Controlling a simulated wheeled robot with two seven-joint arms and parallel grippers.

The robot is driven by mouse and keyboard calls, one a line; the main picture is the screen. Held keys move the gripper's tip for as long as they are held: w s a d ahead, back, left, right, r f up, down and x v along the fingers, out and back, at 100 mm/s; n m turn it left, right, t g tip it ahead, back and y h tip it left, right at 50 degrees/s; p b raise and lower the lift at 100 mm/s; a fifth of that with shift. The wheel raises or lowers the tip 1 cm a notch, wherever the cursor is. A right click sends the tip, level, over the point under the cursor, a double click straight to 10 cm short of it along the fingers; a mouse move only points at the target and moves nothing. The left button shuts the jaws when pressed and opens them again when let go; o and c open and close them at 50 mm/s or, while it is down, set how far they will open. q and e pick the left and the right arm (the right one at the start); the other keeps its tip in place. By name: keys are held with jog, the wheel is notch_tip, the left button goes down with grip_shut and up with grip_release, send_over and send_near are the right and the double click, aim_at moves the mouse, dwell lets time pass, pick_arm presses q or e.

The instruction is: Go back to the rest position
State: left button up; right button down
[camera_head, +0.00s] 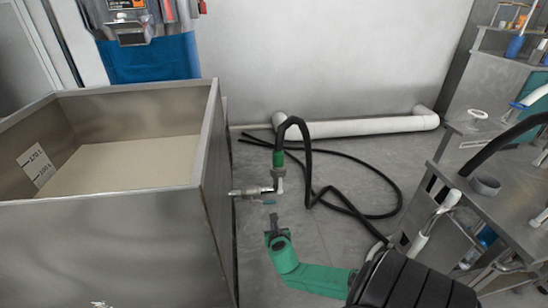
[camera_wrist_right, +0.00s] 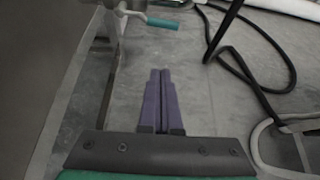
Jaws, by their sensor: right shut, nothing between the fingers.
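My right arm reaches in from the lower right of the head view, and its green wrist ends in the right gripper (camera_head: 273,220). In the right wrist view the purple fingers of the right gripper (camera_wrist_right: 161,98) lie side by side, shut and empty. The gripper is over the floor, just in front of the pipe valve (camera_head: 250,192) and apart from it. The valve's teal handle (camera_wrist_right: 162,23) shows at the top of the wrist view, beyond the fingertips. My left gripper is not in view.
A large steel tank (camera_head: 110,250) holding pale material fills the left. A black hose (camera_head: 308,165) runs from the valve and loops over the grey floor. A white pipe (camera_head: 370,126) lies along the back wall. A metal cart (camera_head: 510,155) stands on the right.

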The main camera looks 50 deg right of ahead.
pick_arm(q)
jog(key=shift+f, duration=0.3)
pick_arm(e)
jog(key=shift+s+a+r, duration=0.1)
jog(key=shift+s, duration=0.05)
